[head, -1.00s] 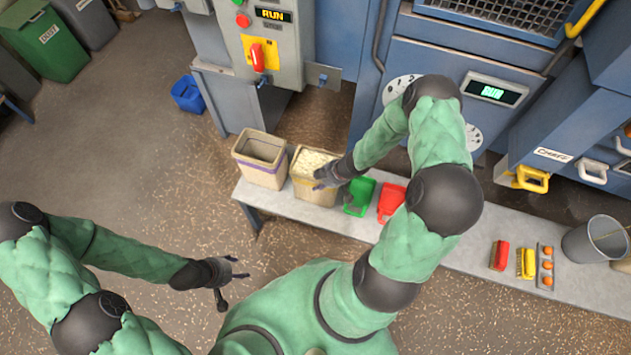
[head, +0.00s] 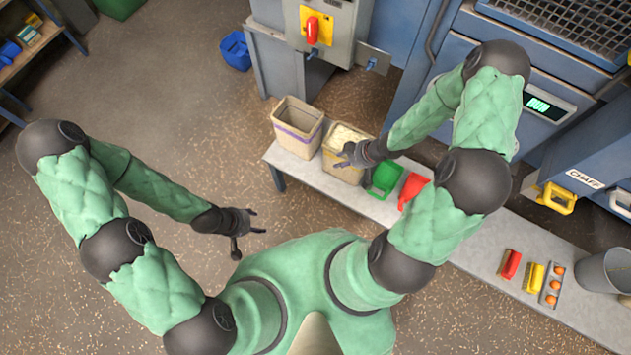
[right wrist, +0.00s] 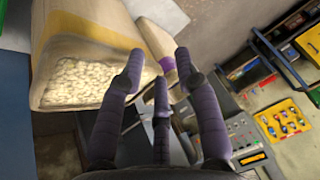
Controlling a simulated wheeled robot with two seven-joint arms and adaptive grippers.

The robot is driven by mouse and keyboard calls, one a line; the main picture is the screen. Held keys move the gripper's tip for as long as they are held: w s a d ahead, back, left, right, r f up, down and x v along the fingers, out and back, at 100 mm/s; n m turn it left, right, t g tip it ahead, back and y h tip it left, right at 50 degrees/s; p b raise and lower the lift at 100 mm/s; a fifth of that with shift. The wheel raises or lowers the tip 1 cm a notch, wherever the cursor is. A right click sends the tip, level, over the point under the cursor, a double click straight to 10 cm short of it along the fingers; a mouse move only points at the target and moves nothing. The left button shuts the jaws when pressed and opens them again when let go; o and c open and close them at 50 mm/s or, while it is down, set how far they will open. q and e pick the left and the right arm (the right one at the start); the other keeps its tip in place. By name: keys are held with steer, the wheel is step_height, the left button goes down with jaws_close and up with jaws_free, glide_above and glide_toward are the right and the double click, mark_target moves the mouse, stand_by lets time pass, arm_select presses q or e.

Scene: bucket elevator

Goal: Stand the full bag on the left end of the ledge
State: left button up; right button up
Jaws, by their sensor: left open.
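The full bag (head: 337,173), tan and filled to near its top with pale grains, stands upright on the grey ledge (head: 440,222). An open tan bag with a purple band (head: 295,143) stands left of it, at the ledge's left end. My right gripper (head: 342,156) is at the full bag's near right side. In the right wrist view its fingers (right wrist: 160,64) are spread, with the full bag (right wrist: 90,28) to their left and nothing seen clasped. Whether a finger touches the bag, I cannot tell. My left gripper (head: 251,232) is open and empty over the floor.
A green scoop (head: 384,179) and a red scoop (head: 412,189) lie right of the full bag. Farther right are a red brush (head: 510,264), a yellow brush (head: 535,276) and a grey bucket (head: 604,270). Blue machinery stands behind the ledge. Open floor lies left.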

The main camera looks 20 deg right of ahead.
steer(key=s+a+f+m+g, duration=0.2)
steer(key=s+a+m, duration=0.6)
steer(key=a, duration=0.6)
steer(key=shift+s+a+f+g+h, duration=0.3)
steer(key=shift+s+f+g+h, duration=0.1)
steer(key=shift+s+g, duration=0.6)
